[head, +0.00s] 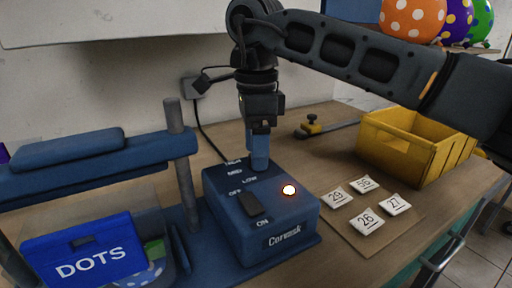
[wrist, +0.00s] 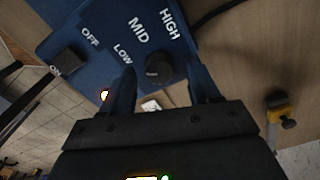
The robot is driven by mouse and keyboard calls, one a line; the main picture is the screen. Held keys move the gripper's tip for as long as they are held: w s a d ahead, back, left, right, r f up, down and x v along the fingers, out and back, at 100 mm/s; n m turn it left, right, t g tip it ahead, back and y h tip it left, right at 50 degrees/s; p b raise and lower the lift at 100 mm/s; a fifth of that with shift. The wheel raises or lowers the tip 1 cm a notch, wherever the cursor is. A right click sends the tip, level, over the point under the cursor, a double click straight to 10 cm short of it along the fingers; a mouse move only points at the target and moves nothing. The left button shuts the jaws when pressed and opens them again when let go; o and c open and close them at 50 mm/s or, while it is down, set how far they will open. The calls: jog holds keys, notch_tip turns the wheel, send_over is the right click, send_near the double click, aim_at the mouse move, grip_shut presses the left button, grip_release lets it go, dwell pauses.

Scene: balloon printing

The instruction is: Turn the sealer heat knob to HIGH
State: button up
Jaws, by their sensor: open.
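The blue sealer box (head: 262,235) stands on the table, with OFF, ON, LOW, a middle setting and HIGH printed on top. Its dark round heat knob (wrist: 158,69) shows beside LOW, MID and HIGH in the wrist view. A small pale mark is on the knob's left side, but I cannot tell surely which setting it points to. My gripper (head: 259,160) points down over the back of the box. In the wrist view my open gripper (wrist: 163,72) has one blue finger on each side of the knob, with a gap at the right finger. In the head view the fingers hide the knob.
A rocker switch (head: 250,204) and a lit lamp (head: 289,190) are on the box. The sealer's blue bar and post (head: 184,160) stand left, behind a DOTS box (head: 85,255). Numbered tags (head: 366,221) and a yellow crate (head: 395,150) are at right.

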jog(key=shift+f, duration=0.25)
jog(key=c, duration=1)
